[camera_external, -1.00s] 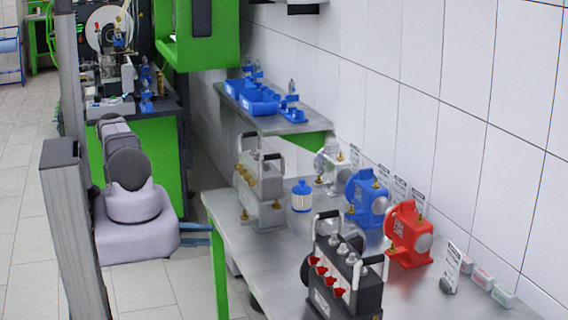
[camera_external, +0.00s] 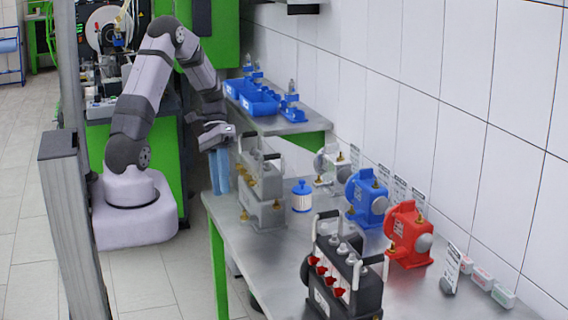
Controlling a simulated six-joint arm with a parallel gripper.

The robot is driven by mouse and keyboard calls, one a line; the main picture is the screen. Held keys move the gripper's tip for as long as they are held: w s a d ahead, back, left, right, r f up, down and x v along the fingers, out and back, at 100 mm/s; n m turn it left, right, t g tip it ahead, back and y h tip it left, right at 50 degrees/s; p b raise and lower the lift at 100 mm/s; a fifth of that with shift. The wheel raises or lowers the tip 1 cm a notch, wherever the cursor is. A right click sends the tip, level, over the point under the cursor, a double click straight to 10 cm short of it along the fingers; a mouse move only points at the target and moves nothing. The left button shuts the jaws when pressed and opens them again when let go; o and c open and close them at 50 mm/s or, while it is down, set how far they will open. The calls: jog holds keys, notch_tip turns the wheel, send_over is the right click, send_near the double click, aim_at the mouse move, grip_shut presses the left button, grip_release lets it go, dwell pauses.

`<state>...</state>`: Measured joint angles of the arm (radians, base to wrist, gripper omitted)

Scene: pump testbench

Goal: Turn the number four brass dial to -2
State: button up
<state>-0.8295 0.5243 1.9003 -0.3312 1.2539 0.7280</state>
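The grey metal pump unit (camera_external: 264,214) with two black-and-white handles stands at the left end of the steel bench. Several small brass dials (camera_external: 249,181) show on its left, upper side. Their numbers and settings are too small to read, so I cannot tell which is number four. My gripper (camera_external: 221,191) hangs with its blue fingers pointing down, just left of the grey unit in the picture. It appears apart from the dials, with nothing visible in it. The fingers look close together, and I cannot tell how far they are open.
A black unit with red knobs (camera_external: 318,269) stands at the front of the bench (camera_external: 243,244). A blue-and-white bottle (camera_external: 301,198), a white pump (camera_external: 330,168), a blue pump (camera_external: 367,200) and a red pump (camera_external: 408,237) stand to the right. Blue bins (camera_external: 259,103) sit on the rear shelf.

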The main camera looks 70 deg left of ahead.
aim_at(252, 183)
jog(key=w+d+r+m+t+y+p, duration=0.15)
jog(key=w+r+m+y, duration=0.25)
jog(key=w+r, duration=0.45)
jog(key=shift+g, duration=0.25)
jog(key=shift+s+d+f+p, duration=0.25)
jog(key=shift+d+f+p, duration=0.05)
jog(key=shift+f, duration=0.6)
jog(key=shift+s+d+f+p, duration=0.3)
jog(key=shift+f, duration=0.6)
jog(key=shift+s+d+f+p, duration=0.25)
jog(key=shift+d+f+p, duration=0.05)
jog(key=shift+f, duration=0.6)
grip_shut()
